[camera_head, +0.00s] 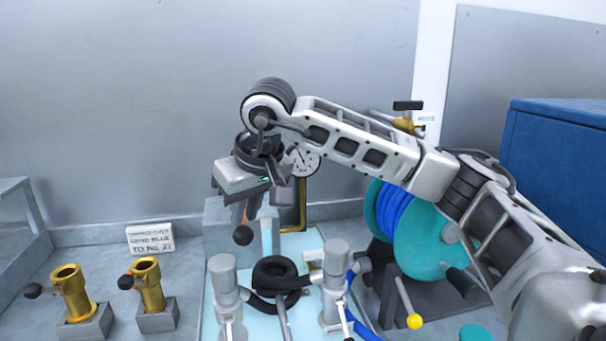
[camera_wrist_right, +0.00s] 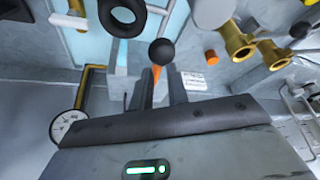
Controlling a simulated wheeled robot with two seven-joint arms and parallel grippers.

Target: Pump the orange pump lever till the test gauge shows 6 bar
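The orange pump lever with its black ball end (camera_head: 243,236) hangs at my right gripper (camera_head: 240,205). In the right wrist view its orange shaft (camera_wrist_right: 157,74) stands between the two fingers, close to the left one. A gap shows between the shaft and the right finger, so the gripper looks open around the lever. The round white test gauge (camera_head: 303,160) sits on a brass pipe behind my right wrist, partly hidden. It also shows in the right wrist view (camera_wrist_right: 66,124). Its numbers are too small to read. My left gripper is out of view.
Two brass valves (camera_head: 69,292) (camera_head: 149,284) with black-ended levers stand at the front left, before a small sign (camera_head: 150,238). Grey posts and a black ring (camera_head: 276,273) stand in front. A teal reel (camera_head: 430,243) with blue hose stands under my right arm.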

